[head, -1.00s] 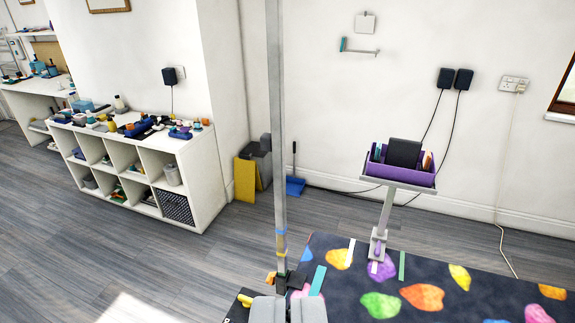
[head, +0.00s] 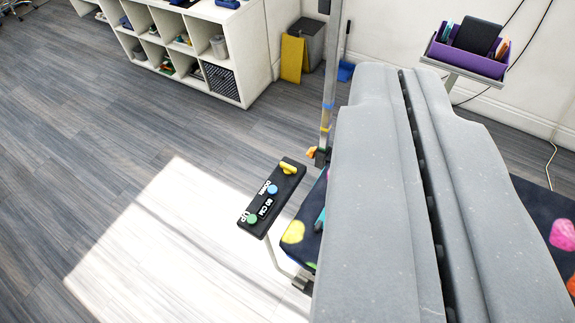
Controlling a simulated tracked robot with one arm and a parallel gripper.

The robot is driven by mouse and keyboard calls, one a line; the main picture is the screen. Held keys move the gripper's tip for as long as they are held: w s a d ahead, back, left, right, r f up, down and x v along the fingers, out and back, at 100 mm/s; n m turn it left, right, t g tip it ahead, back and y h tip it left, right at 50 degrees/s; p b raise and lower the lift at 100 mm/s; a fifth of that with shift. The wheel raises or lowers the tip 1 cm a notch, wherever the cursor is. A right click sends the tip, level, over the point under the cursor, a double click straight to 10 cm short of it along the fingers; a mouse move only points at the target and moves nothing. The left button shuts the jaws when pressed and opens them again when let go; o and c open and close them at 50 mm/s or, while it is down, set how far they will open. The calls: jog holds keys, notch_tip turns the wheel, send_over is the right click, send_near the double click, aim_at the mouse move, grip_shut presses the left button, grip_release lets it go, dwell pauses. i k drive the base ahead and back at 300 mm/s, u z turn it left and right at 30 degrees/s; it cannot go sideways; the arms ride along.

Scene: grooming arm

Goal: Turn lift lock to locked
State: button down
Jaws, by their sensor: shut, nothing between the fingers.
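A black control panel (head: 270,200) stands on a bent metal bracket at the table's left side, left of my gripper. A yellow lever (head: 288,168), which looks like the lift lock, sits at its far end. I cannot read its lock setting. Along the panel are a blue button (head: 272,189), a green button (head: 252,218) and white lettering including "80 CM". My gripper (head: 400,72) is large and grey in the right half, its two fingers shut together and empty. It is apart from the lever in the picture and hides much of the table.
A patterned dark table mat (head: 545,205) shows around my gripper. An upright metal pole (head: 328,100) with an orange clamp (head: 311,152) rises beyond the panel. A purple tray (head: 465,58) stands at the upper right. White shelves (head: 245,55) stand behind; the floor at left is clear.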

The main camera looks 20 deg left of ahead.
aim_at(289, 170)
jog(key=z, duration=0.05)
jog(key=k, duration=0.6)
jog(key=u, duration=0.5)
jog(key=i, duration=1.75)
jog(key=z, duration=0.4)
